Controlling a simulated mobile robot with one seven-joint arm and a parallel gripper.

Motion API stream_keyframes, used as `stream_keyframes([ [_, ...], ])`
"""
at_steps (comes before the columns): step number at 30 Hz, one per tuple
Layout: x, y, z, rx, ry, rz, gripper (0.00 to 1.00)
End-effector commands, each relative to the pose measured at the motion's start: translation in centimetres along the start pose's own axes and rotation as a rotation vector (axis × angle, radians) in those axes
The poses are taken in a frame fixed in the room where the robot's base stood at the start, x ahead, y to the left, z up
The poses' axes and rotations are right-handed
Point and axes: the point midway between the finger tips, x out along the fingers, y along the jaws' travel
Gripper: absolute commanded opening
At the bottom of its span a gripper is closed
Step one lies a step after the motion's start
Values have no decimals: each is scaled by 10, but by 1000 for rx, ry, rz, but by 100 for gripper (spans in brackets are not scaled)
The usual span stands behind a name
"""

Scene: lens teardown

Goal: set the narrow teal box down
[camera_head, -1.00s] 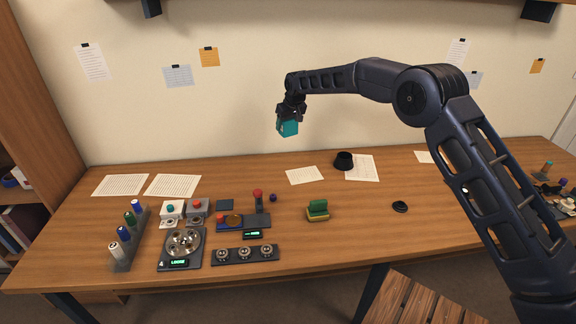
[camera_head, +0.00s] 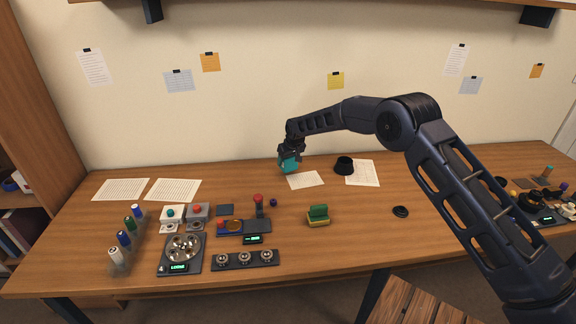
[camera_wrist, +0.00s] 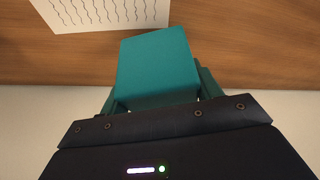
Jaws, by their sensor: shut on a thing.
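The narrow teal box (camera_head: 289,166) is in my gripper (camera_head: 290,157), near the back edge of the table, just left of a sheet of paper. My gripper is shut on it. In the wrist view the teal box (camera_wrist: 157,68) sticks out between the fingers over the wood, with the wall side below it. Whether its underside touches the table or hangs just above it, I cannot tell. My fingers (camera_wrist: 156,104) are partly hidden behind the box and the gripper body.
A written sheet (camera_head: 305,180) lies right beside the box, with a black cup-like part (camera_head: 344,165) further right. A green and yellow sponge-like block (camera_head: 318,215) stands in front. Several devices and a rack (camera_head: 128,240) fill the left.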

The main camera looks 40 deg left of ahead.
Motion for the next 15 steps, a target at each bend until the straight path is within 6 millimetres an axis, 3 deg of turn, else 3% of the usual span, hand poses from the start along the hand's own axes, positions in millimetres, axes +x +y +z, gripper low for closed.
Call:
stream_keyframes([
  [6, 24, 0, 10, 0, 0, 1, 38],
  [15, 26, 0, 11, 0, 0, 0, 38],
])
